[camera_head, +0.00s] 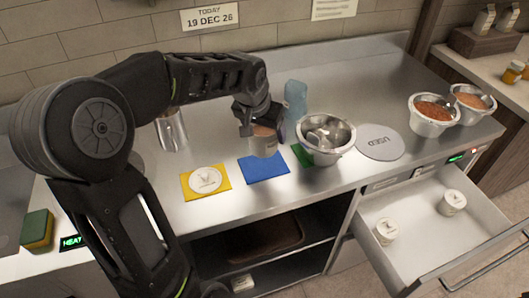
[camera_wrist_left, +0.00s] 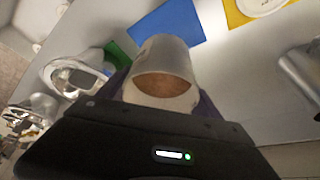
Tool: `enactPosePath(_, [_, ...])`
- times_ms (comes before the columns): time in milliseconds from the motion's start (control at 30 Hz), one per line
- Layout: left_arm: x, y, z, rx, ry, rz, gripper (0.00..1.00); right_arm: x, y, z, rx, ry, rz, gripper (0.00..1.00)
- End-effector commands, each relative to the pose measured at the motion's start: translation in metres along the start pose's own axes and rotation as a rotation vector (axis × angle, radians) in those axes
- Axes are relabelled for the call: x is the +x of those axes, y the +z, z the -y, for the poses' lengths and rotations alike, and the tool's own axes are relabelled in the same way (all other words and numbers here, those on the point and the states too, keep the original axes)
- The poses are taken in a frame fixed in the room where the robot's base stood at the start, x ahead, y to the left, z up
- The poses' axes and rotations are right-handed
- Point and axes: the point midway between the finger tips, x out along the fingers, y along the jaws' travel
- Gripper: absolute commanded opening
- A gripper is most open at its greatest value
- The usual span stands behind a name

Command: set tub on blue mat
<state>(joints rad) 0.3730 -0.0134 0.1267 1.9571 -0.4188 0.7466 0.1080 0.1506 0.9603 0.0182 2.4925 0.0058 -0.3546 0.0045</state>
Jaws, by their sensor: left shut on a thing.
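My left gripper (camera_head: 262,125) is shut on a white tub (camera_head: 264,143) with brownish contents. In the head view the tub hangs over or just behind the blue mat (camera_head: 265,168) on the steel counter; the exact height is hard to tell. The left wrist view shows the tub (camera_wrist_left: 162,65) upright between the fingers, its open top facing the camera. The blue mat also shows in that view (camera_wrist_left: 168,25), beyond the tub and bare. My right gripper is not in view.
A yellow mat (camera_head: 187,187) with a white lid lies left of the blue mat. A green mat (camera_head: 302,155) lies right, partly under a steel bowl (camera_head: 326,140). A bluish bottle (camera_head: 295,100) stands behind. An open drawer (camera_head: 480,232) holds white tubs at the right.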

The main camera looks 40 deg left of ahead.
Motion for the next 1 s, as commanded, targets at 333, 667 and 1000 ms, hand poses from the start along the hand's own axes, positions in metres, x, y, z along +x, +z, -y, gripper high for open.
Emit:
enactPosePath(333, [0.028,0.011,0.0,0.0,-0.001,-0.002,0.18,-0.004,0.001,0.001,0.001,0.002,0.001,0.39])
enactPosePath(667, [0.043,0.018,0.0,0.0,0.0,0.002,0.18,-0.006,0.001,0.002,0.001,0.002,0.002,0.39])
enactPosePath(1000, [0.062,0.025,0.0,0.0,0.0,-0.003,0.18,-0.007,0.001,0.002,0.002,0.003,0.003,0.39])
